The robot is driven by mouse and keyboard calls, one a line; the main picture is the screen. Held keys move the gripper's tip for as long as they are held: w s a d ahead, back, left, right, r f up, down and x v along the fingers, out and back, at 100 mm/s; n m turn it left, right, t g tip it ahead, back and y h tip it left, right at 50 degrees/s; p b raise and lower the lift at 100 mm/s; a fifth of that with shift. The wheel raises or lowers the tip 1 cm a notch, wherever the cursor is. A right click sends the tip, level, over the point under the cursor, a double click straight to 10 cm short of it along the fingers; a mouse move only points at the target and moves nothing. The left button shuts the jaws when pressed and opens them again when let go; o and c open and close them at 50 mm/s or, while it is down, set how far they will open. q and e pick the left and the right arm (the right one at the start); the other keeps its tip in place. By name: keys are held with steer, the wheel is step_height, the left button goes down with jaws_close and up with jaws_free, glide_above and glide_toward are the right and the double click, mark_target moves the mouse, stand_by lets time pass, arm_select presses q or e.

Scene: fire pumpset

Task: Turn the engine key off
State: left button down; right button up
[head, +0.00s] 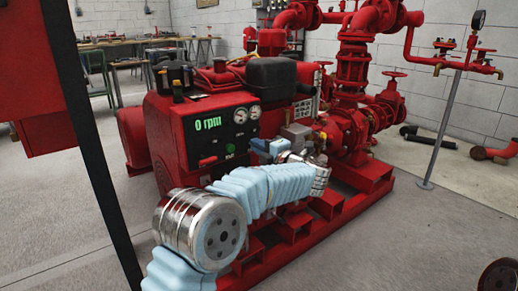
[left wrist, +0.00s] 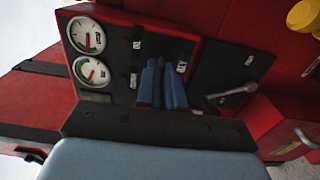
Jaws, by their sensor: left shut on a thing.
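The red engine control panel (head: 205,125) faces me in the head view, with a green "0 rpm" display (head: 208,124) and two round gauges (head: 240,115). My left gripper (head: 268,148) is at the right side of this panel, below the gauges. In the left wrist view its two blue fingers (left wrist: 163,86) point at the dark panel face (left wrist: 120,100) and are close together. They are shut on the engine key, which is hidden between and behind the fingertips. The key's angle cannot be seen. My right gripper is not in view.
Small switches (left wrist: 134,80) sit close beside the fingers, and a grey lever (left wrist: 236,91) is to their right. Red pump pipes (head: 355,70) stand behind the arm. The red base frame (head: 300,235) runs below it. Open floor (head: 400,240) lies at right.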

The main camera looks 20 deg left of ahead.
arm_select(q)
steer(key=shift+f, duration=0.1)
steer(key=c, duration=1.3)
jaws_free()
steer(key=shift+o, duration=0.2)
steer(key=p+v, duration=0.1)
steer(key=v, duration=1.2)
steer(key=shift+s+d, duration=0.25)
steer(key=shift+d, duration=0.05)
